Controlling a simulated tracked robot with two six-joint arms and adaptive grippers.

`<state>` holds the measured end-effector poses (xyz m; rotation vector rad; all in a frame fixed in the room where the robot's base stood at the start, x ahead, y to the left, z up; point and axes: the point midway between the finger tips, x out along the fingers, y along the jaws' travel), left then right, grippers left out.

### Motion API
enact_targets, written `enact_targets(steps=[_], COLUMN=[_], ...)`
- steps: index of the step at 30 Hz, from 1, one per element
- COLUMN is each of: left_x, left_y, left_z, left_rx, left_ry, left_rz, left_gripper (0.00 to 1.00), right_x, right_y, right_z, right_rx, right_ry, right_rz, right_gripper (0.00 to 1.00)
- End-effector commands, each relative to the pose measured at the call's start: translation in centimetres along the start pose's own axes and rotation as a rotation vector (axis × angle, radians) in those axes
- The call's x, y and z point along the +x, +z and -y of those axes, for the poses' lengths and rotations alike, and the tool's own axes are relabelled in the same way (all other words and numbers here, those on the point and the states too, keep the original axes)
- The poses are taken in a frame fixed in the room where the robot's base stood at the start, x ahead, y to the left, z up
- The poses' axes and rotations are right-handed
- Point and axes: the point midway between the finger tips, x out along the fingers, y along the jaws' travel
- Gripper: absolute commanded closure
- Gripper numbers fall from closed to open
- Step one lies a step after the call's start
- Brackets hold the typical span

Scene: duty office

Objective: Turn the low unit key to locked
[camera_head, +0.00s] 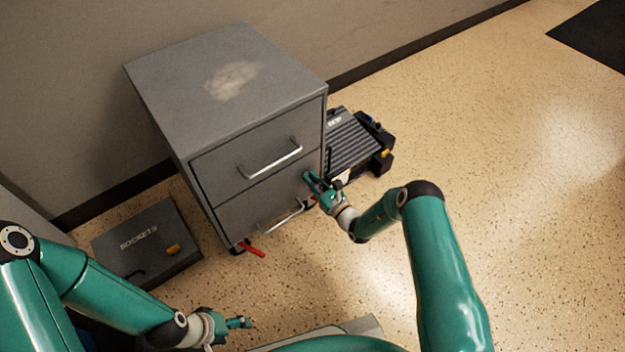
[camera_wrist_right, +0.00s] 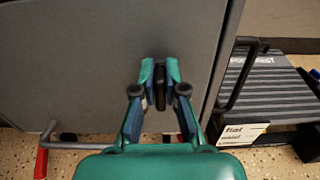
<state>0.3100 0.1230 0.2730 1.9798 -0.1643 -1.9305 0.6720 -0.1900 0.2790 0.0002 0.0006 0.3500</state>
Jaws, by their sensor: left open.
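The low grey drawer unit (camera_head: 230,90) stands against the wall, with two drawers shut. My right gripper (camera_head: 308,178) is at the right edge of its front, near the upper part of the lower drawer. In the right wrist view, my right gripper's fingertips (camera_wrist_right: 160,68) are closed on both sides of a small dark key (camera_wrist_right: 161,82) at the grey front. The key looks upright; the lock face behind it is hidden. My left gripper (camera_head: 246,323) is open and empty, low over the floor in front of the unit.
A dark case marked SOCKETS (camera_head: 150,240) lies on the floor left of the unit. A ribbed black step-like object (camera_head: 352,145) stands to its right, with a white label (camera_wrist_right: 242,133) low down. A red lever (camera_head: 252,250) sticks out at the unit's base. Open floor lies right.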

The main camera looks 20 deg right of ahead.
Motion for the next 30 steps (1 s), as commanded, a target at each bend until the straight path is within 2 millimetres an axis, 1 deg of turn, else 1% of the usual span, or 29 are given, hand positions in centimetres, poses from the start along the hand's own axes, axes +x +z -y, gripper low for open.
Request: enact_targets(steps=[11,17,23,30], left_x=[0.0,0.2,0.6,1.1], left_y=[0.0,0.0,0.0,0.0], left_z=[0.0,0.1,0.2,0.4], left_rx=[0.0,0.0,0.0,0.0], left_ry=[0.0,0.0,0.0,0.0], left_rz=[0.0,0.0,0.0,0.0], left_gripper=[0.31,0.31,0.31,0.31], right_x=[0.0,0.0,0.0,-0.1], right_y=[-0.1,-0.1,-0.1,-0.3], right_z=[0.0,0.1,0.2,0.5], right_rx=[0.01,0.065,0.184,0.395], right_ry=[0.0,0.0,0.0,-0.002], right_rz=[0.0,0.0,0.0,0.0], right_gripper=[1.0,1.0,1.0,1.0])
